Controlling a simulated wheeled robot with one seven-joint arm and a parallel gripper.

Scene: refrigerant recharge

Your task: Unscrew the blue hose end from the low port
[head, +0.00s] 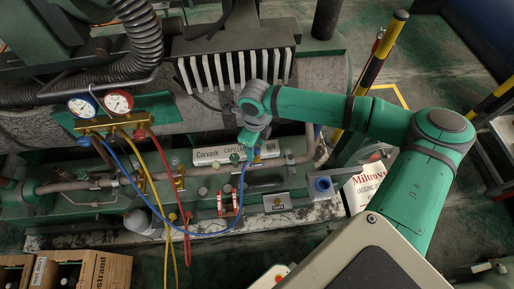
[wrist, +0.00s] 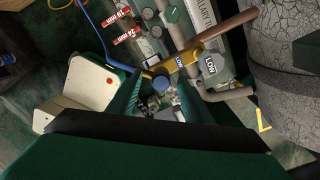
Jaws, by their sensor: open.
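The blue hose (head: 150,199) runs from the gauge manifold (head: 110,122) down in a loop and up to below my gripper (head: 249,137). In the wrist view the blue hose end (wrist: 160,82) is a round blue piece beside the brass low port (wrist: 182,61), which has a LOW tag (wrist: 209,64). My gripper (wrist: 157,92) is open, with its two green fingers on either side of the hose end. Whether a finger touches it I cannot tell. In the head view my gripper hides most of the port.
Red (head: 164,165) and yellow (head: 148,172) hoses hang from the manifold left of my gripper. A copper pipe (wrist: 230,24) runs close by the port. Black-and-yellow posts (head: 377,62) stand behind my arm.

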